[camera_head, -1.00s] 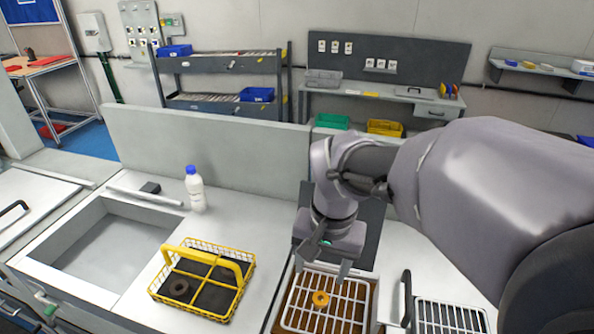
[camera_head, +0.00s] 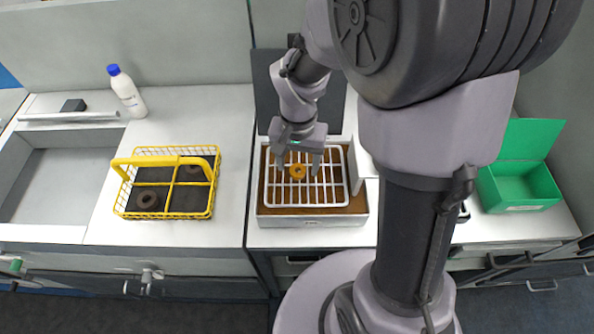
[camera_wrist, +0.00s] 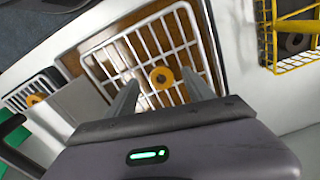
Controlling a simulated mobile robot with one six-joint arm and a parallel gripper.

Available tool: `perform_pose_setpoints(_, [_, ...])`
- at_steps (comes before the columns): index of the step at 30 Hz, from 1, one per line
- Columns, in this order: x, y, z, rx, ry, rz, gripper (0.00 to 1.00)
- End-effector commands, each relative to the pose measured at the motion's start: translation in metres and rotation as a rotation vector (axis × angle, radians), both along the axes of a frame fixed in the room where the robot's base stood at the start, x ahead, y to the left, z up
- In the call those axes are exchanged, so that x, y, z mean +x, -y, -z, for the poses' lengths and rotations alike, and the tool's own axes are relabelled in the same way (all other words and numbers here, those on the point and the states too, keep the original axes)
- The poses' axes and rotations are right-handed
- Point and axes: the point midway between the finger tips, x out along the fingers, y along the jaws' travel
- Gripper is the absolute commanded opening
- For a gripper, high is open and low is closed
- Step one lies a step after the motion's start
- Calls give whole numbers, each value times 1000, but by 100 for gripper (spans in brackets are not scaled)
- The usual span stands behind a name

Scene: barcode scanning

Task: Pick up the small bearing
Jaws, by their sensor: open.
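A small orange ring (camera_head: 298,171), which looks like the small bearing, lies on a white wire rack (camera_head: 335,188) over a brown-bottomed tray. It also shows in the wrist view (camera_wrist: 162,77), with its dark centre hole. My gripper (camera_head: 298,164) is open and points down at the rack, with its fingers apart on either side of the ring as seen in both views. Nothing is held. How far the fingertips are above the ring is hard to tell.
A yellow wire basket (camera_head: 214,189) with dark rings (camera_head: 148,200) stands left of the rack. A white bottle (camera_head: 128,94) stands behind it. A second rack with an orange ring (camera_wrist: 36,99) shows in the wrist view. A green bin (camera_head: 518,187) is at the right.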

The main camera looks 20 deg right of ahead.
Motion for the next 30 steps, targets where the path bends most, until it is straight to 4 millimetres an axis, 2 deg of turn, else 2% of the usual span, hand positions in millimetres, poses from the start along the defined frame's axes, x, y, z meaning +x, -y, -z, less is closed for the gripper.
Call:
perform_pose_setpoints(1, [0, 0, 12, 0, 0, -1, 61])
perform_pose_setpoints(3, [1, 0, 17, 0, 0, -1, 61])
perform_pose_setpoints(10, [1, 0, 17, 0, 1, -1, 59])
perform_pose_setpoints(19, [1, 0, 16, 0, 1, -1, 0])
perform_pose_setpoints(26, [1, 0, 16, 0, 1, -1, 0])
perform_pose_setpoints(30, [1, 0, 9, 0, 2, -1, 0])
